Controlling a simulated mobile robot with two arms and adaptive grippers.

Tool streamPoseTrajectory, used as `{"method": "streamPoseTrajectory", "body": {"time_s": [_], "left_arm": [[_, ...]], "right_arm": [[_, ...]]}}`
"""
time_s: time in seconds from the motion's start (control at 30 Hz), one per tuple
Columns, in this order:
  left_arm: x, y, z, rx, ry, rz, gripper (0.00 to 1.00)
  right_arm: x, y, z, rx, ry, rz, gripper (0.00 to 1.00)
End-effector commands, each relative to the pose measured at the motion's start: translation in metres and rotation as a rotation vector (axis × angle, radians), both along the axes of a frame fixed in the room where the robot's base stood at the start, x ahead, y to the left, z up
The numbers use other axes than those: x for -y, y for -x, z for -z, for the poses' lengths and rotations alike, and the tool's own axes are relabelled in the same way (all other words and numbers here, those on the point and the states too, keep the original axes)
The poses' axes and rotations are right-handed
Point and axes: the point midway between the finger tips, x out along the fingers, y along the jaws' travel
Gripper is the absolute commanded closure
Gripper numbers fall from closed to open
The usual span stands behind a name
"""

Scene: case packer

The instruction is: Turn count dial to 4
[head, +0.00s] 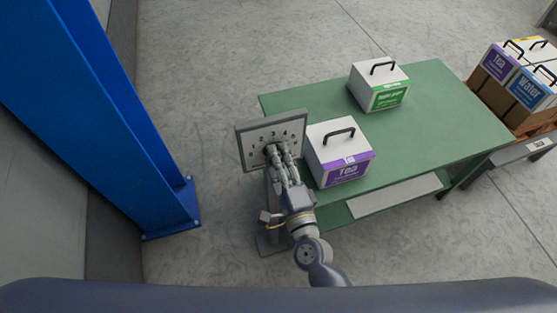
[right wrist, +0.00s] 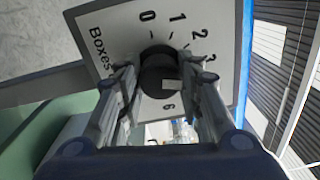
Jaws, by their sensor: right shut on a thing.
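The count dial is a dark round knob (right wrist: 158,68) on a pale panel (head: 254,139) with numbers around it. In the right wrist view the panel (right wrist: 106,35) shows 0, 1, 2, 3 and 6 and part of the word "Boxes". My right gripper (head: 279,151) is at the panel's face, its two fingers on either side of the knob and shut on it. In the head view the gripper hides most of the knob. A light patch shows on the knob, but I cannot tell which number the dial points to. My left gripper is not in view.
A green table (head: 440,110) stands right of the panel, with a purple-labelled Tea box (head: 338,150) close beside my right gripper and a green-labelled box (head: 379,85) farther back. More boxes (head: 515,75) are stacked at far right. A blue post (head: 110,110) stands left.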

Motion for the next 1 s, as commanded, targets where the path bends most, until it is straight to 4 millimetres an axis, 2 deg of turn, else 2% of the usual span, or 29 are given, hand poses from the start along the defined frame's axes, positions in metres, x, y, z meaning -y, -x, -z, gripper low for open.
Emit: {"method": "streamPoseTrajectory", "body": {"time_s": [0.4, 0.97, 1.0], "left_arm": [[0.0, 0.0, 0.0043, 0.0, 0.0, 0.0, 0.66], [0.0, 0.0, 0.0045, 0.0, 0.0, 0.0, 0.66], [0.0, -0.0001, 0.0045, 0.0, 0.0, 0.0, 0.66]], "right_arm": [[0.0003, -0.0023, -0.0054, -0.05, -0.19, 0.002, 0.9], [0.0005, -0.0025, -0.0062, -0.057, -0.215, 0.003, 0.9], [0.0006, -0.0025, -0.0062, -0.057, -0.215, 0.003, 0.6]]}}
